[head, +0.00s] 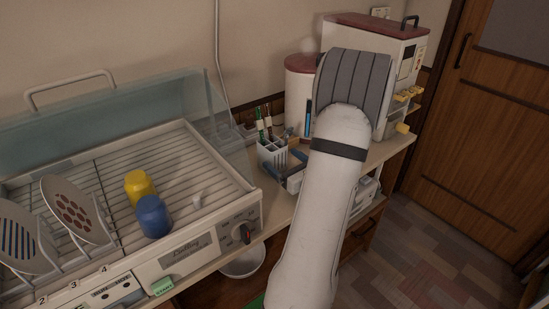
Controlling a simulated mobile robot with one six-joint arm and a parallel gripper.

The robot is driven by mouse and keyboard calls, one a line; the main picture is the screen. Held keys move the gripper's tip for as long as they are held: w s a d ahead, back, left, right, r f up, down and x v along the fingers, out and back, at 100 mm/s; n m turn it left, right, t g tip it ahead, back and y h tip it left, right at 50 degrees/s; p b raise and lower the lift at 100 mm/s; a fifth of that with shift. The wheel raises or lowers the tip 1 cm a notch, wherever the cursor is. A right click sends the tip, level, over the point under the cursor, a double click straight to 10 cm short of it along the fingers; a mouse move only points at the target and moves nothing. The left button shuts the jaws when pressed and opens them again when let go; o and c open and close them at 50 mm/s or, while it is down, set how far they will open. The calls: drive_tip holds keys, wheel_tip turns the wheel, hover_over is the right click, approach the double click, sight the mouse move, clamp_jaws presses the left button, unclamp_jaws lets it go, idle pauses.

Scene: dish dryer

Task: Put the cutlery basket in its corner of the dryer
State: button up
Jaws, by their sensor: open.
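The cutlery basket (268,153) is white and slotted, and stands upright on the counter just right of the dryer. Several utensils with green and red-brown handles stick up out of it. My gripper (283,167) is open beside the basket, on its right and near side, with its blue-grey fingers low by the counter. I cannot tell whether a finger touches the basket. The dish dryer (245,205) is at the left, with a wire rack and a raised clear lid (120,110). My arm hides part of the counter.
The rack's right and back are mostly free. A white canister (299,85) and a red-topped appliance (408,55) stand behind my arm.

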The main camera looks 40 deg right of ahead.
drive_tip(key=w, duration=0.5)
drive_tip(key=shift+w+d+f, duration=0.15)
drive_tip(key=shift+w+f, duration=0.1)
drive_tip(key=shift+w, duration=0.05)
drive_tip(key=c, duration=1.2)
drive_tip(key=shift+o, duration=0.2)
drive_tip(key=shift+r, duration=0.15)
wheel_tip(320, 180, up, 9)
drive_tip(key=shift+r+p, duration=0.2)
drive_tip(key=shift+p, duration=0.6)
wheel_tip(320, 180, up, 9)
drive_tip(key=p, duration=0.8)
drive_tip(key=shift+p, duration=0.3)
